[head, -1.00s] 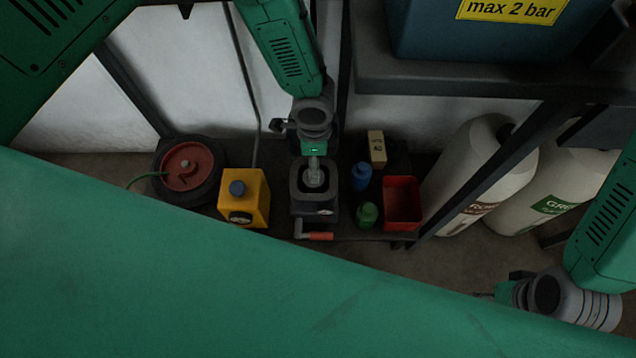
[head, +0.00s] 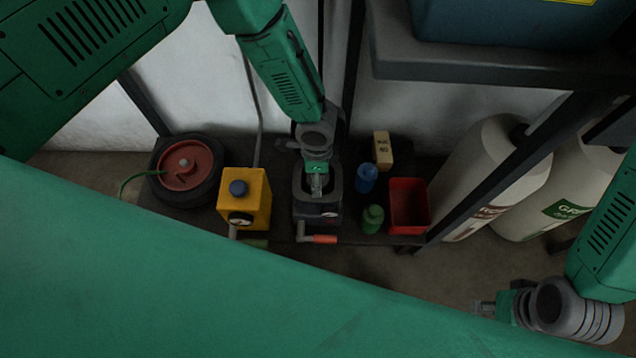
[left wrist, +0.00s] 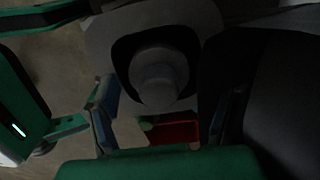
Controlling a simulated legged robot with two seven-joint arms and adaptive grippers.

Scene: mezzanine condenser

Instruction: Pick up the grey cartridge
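In the left wrist view the grey cartridge (left wrist: 158,78) is a pale grey stepped cylinder inside the dark opening of a grey housing. In the head view my left gripper (head: 317,186) is over the dark housing (head: 318,212) on the low shelf, and the cartridge is mostly hidden there. In the left wrist view the fingers of my left gripper (left wrist: 170,110) stand wide apart, with nothing clearly held between them. My right gripper (head: 483,308) is at the lower right, away from the housing; its small fingers look apart and empty.
A yellow container (head: 250,195) and a red reel (head: 188,165) stand left of the housing. A blue bottle (head: 366,178), a green bottle (head: 372,219), a beige box (head: 383,150) and a red bin (head: 409,204) stand right. An orange-handled lever (head: 325,239) lies in front. Gas cylinders (head: 495,175) stand further right.

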